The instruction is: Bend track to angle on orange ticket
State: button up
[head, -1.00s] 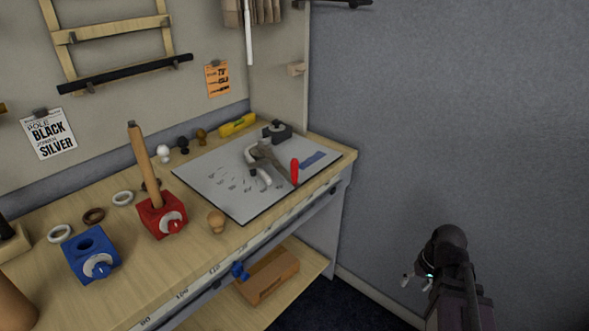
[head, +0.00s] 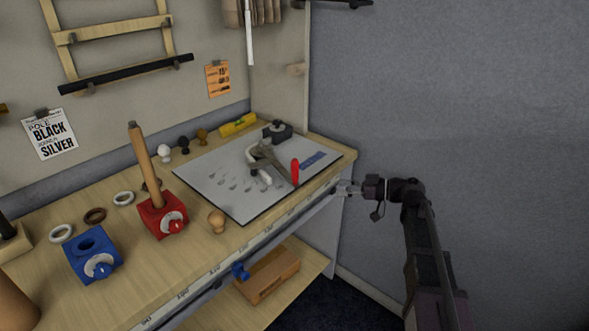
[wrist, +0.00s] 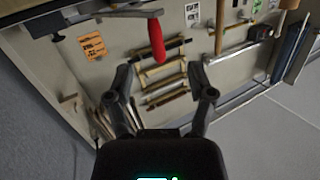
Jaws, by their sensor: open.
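The orange ticket (head: 217,79) is pinned to the back wall; its text is too small to read surely. It also shows in the wrist view (wrist: 94,47). A grey bending tool (head: 268,157) with a red handle (head: 295,171) sits on the marked grey board (head: 210,179). A short white piece (head: 266,181) shows at the tool; I cannot tell for sure whether it is the track. My gripper (head: 347,188) is open and empty, off the table's right front edge, apart from the handle. In the wrist view the red handle (wrist: 157,42) appears beyond my gripper (wrist: 160,73), between its fingers.
A red block (head: 160,214) holding a wooden pole and a blue block (head: 92,254) stand at left. A wooden knob (head: 216,221) is near the front edge. A yellow level (head: 238,124) lies at the back. The grey wall (head: 460,90) is right of the table.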

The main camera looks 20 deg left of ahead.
aim_at(295, 183)
jog(key=shift+w+a+r+n+y, duration=0.35)
jog(key=shift+w+r+n+y, duration=0.05)
jog(key=shift+r, duration=0.3)
jog(key=shift+w+a+r+n+y, duration=0.35)
jog(key=shift+r+n+y, duration=0.05)
jog(key=shift+r, duration=0.3)
jog(key=shift+a, duration=0.1)
jog(key=a, duration=0.9)
jog(key=s+a, duration=0.1)
jog(key=a, duration=0.3)
jog(key=shift+a, duration=0.3)
